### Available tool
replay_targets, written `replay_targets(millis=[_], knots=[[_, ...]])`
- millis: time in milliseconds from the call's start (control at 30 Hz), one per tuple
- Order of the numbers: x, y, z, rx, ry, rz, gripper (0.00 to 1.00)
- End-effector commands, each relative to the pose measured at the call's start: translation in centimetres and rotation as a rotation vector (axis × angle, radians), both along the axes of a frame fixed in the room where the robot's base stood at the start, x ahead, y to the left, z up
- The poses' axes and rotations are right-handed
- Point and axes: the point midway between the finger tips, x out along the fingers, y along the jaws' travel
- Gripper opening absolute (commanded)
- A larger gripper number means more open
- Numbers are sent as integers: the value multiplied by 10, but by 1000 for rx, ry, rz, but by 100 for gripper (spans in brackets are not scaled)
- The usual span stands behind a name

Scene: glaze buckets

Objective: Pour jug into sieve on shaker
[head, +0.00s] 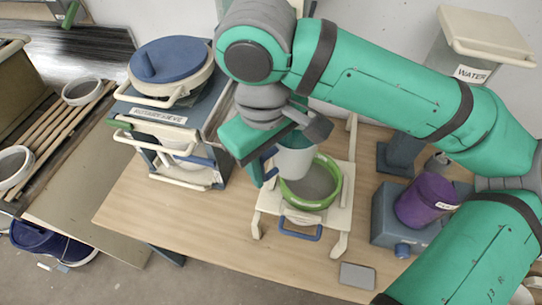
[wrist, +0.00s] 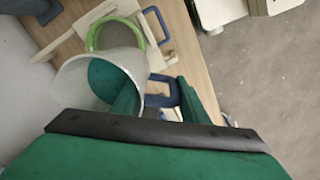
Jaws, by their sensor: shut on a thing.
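My gripper (wrist: 160,98) is shut on the blue handle of a pale jug (head: 295,158); the jug also shows in the wrist view (wrist: 72,78). The jug is above the back left part of the sieve, and I cannot tell how far it is tilted. No stream shows between them. The sieve (head: 333,190) has a bright green rim and a grey inside, and its rim shows behind the jug in the wrist view (wrist: 92,36). It sits on the cream shaker (head: 258,213), which has a blue handle at its front. The jug hides part of the sieve.
A blue-lidded bucket (head: 172,62) stands on a labelled rack at left. A purple container (head: 427,200) lies on a grey-blue stand at right. A cream bin labelled WATER (head: 485,35) is at the back right. The wooden tabletop (head: 185,225) is clear at front left.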

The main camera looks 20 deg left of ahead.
Motion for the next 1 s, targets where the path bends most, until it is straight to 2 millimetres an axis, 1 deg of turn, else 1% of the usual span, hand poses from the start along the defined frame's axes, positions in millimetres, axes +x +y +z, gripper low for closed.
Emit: replay_targets(millis=[500,767,1000], knots=[[0,0,-36,-1,-1,1,0],[-6,4,-17,106,153,-3,0],[-8,6,0,224,324,-6,0]])
